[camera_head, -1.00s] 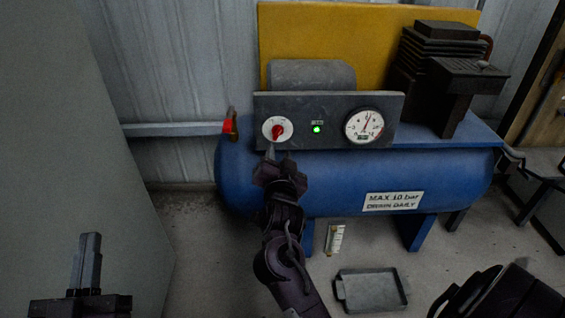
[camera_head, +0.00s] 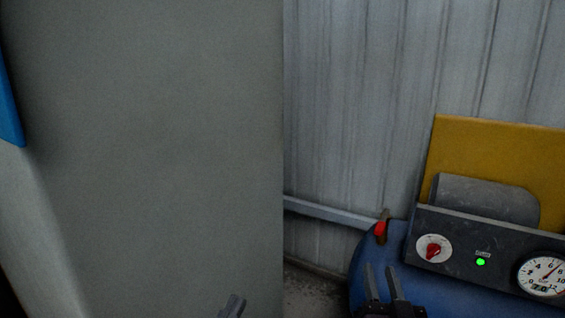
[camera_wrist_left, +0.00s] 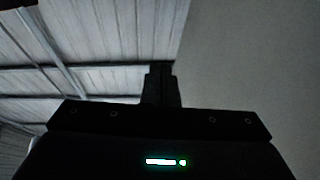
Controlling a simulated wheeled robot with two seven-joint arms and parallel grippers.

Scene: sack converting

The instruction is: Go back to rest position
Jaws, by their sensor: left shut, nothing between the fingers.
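My left gripper (camera_head: 233,305) shows only its fingertips at the bottom edge of the head view, in front of the grey panel. In the left wrist view its fingers (camera_wrist_left: 161,84) are together, with nothing between them. My right gripper (camera_head: 383,284) is at the bottom right of the head view, pointing up. Its two fingers stand apart with nothing between them. It is left of and below the red knob (camera_head: 433,250), apart from it in the picture. The rest of both arms is out of view.
The dark control panel (camera_head: 465,230) carries a lit green lamp (camera_head: 480,262) and a gauge (camera_head: 543,276). It sits on a blue tank (camera_head: 367,265) with a red-handled valve (camera_head: 380,229). A large grey panel (camera_head: 150,140) stands at left, before a corrugated wall (camera_head: 350,110).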

